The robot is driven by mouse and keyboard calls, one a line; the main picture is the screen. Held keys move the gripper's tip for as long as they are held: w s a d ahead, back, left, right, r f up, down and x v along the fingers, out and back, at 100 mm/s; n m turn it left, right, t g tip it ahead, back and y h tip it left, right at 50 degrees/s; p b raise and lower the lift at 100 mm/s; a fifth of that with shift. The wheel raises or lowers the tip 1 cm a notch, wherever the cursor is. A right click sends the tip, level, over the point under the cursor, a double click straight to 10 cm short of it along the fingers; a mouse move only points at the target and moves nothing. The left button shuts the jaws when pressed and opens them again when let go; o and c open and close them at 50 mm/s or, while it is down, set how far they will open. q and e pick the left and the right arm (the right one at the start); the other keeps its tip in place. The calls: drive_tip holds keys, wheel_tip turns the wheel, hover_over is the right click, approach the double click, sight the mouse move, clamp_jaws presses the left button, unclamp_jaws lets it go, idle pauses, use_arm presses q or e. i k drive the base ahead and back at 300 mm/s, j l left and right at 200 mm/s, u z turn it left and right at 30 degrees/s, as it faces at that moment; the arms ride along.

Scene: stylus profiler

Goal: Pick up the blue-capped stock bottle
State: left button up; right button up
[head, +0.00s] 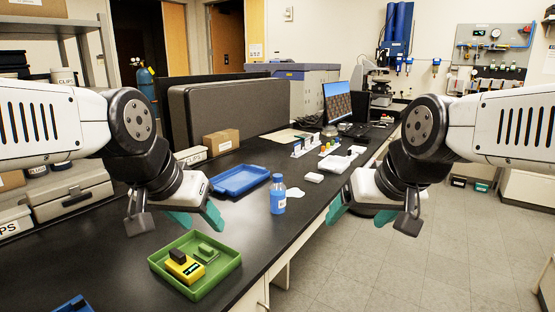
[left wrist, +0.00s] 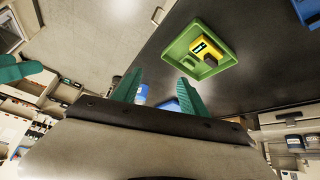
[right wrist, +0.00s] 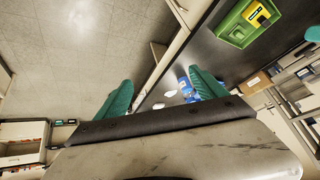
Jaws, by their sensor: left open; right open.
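The blue-capped stock bottle (head: 278,196) stands upright on the black bench, with a blue cap, a blue lower part and a pale label. It is partly visible in the left wrist view (left wrist: 142,92) and in the right wrist view (right wrist: 186,88). My left gripper (head: 176,222) is open and empty, left of the bottle, above the bench. My right gripper (head: 373,218) is open and empty, right of the bottle, around the bench's right edge. Neither gripper touches the bottle.
A green tray (head: 228,268) holding a yellow device (head: 184,267) sits at the near left of the bottle. A blue tray (head: 240,180) lies behind left. White items (head: 314,177) and a white puddle-shaped piece (head: 295,195) lie near the bottle. Open floor is at right.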

sight(278, 191)
drive_tip(key=i+l+u, duration=0.4)
drive_tip(key=l, duration=0.2)
drive_tip(key=i+l+u, duration=0.15)
drive_tip(key=l, duration=0.2)
drive_tip(key=i+l+u, duration=0.2)
drive_tip(key=l, duration=0.15)
